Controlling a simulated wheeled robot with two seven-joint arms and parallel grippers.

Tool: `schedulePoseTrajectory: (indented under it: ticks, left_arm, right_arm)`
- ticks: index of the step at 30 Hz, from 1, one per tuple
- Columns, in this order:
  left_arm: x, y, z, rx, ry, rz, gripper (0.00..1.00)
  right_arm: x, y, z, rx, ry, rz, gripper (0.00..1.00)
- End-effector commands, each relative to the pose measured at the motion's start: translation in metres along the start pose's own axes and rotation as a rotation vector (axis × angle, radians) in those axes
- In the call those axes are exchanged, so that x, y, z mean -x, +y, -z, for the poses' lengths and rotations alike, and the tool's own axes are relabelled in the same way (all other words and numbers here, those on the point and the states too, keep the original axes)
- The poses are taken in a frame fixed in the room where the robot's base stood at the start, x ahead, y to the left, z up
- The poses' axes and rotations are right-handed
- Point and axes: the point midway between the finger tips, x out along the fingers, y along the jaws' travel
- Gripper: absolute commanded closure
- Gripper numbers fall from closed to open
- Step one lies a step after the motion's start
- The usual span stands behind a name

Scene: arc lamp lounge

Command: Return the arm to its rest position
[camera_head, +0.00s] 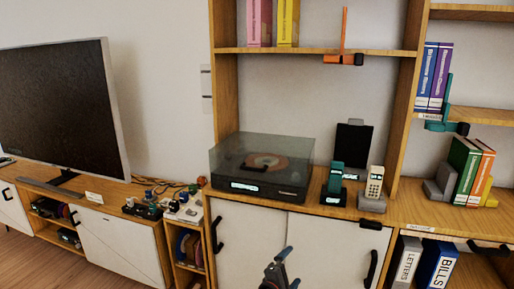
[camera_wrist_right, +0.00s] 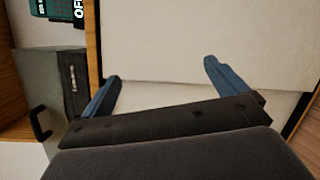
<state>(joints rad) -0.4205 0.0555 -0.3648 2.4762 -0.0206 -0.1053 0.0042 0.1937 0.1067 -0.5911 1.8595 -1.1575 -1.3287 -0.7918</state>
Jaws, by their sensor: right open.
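My right gripper (camera_head: 281,270) shows at the bottom middle of the head view, in front of the white cabinet doors (camera_head: 325,245). In the right wrist view its two blue fingers (camera_wrist_right: 160,90) stand wide apart with nothing between them. A pale panel fills the view beyond them. My left gripper is in neither view.
A record player (camera_head: 262,190) with a clear lid stands on the cabinet top. A teal handset (camera_head: 335,180) and a cream handset (camera_head: 375,182) stand in docks to its right. A television (camera_head: 60,110) stands at the left. Binders (camera_head: 437,262) fill a lower shelf at the right.

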Motion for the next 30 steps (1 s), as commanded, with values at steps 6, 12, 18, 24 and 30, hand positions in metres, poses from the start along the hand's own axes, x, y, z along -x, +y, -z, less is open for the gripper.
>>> schedulePoseTrajectory:
  ticks: [6, 12, 18, 24, 30]
  left_arm:
    - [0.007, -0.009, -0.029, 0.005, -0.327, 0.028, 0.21]
    - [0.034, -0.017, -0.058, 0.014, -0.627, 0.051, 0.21]
    - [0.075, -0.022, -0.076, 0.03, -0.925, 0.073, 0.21]
    - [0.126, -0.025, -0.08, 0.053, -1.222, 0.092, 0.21]
    - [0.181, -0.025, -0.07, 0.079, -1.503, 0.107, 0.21]
  right_arm:
    - [0.043, -0.053, -0.042, -0.237, 0.084, 0.301, 0.02]
    - [0.093, -0.094, -0.08, -0.448, 0.113, 0.574, 0.02]
    - [0.153, -0.12, -0.122, -0.646, 0.102, 0.842, 0.02]
    - [0.22, -0.131, -0.17, -0.828, 0.056, 1.103, 0.02]
    - [0.284, -0.126, -0.217, -0.981, -0.015, 1.338, 0.02]
